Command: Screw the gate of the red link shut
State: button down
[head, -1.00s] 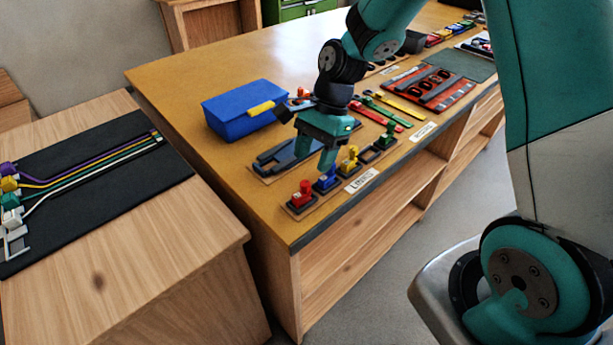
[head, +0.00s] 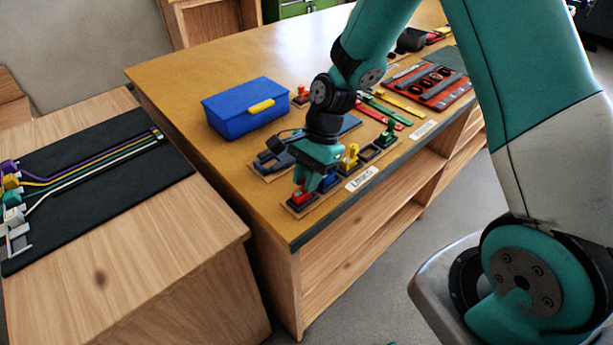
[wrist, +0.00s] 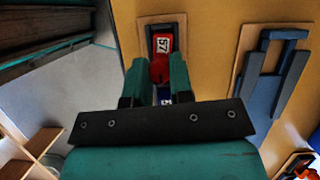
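The red link (head: 302,198) sits in the front-left slot of the link holder on the bench, mostly covered by my gripper in the head view. In the wrist view the red link (wrist: 162,50) has a pale label reading 57. My gripper (head: 313,183) points down right over it. In the wrist view its teal fingers (wrist: 157,75) stand apart, with the lower red part showing between them; I cannot tell whether they touch it. The link's gate and its collar are not clear.
Blue (head: 328,181) and yellow (head: 351,157) links stand close to the right of my gripper, and a green link (head: 389,131) farther along. A blue lidded box (head: 240,112) stands behind. A grey-blue forked piece (wrist: 268,75) lies on a board beside the holder.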

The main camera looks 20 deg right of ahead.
jog(key=m+t+p, duration=0.1)
jog(key=m, duration=0.1)
jog(key=shift+s+r+m+y, duration=0.1)
jog(key=shift+m+y, duration=0.2)
jog(key=m+t+p, duration=0.1)
jog(key=m, duration=0.2)
jog(key=shift+m, duration=0.4)
jog(key=shift+f+m+t, duration=0.2)
jog(key=shift+m+t, duration=0.1)
jog(key=shift+t, duration=0.1)
jog(key=shift+p, duration=0.3)
jog(key=m, duration=0.2)
jog(key=m+t+h+p, duration=0.1)
jog(key=m, duration=0.1)
jog(key=shift+s+r+m+t, duration=0.1)
jog(key=shift+s+m+t, duration=0.05)
jog(key=shift+m+t, duration=0.15)
jog(key=shift+f+m+t+h+p, duration=0.2)
jog(key=shift+m+t+h+p, duration=0.15)
jog(key=shift+m, duration=0.85)
jog(key=c, duration=0.9)
grip_release()
jog(key=shift+c, duration=0.2)
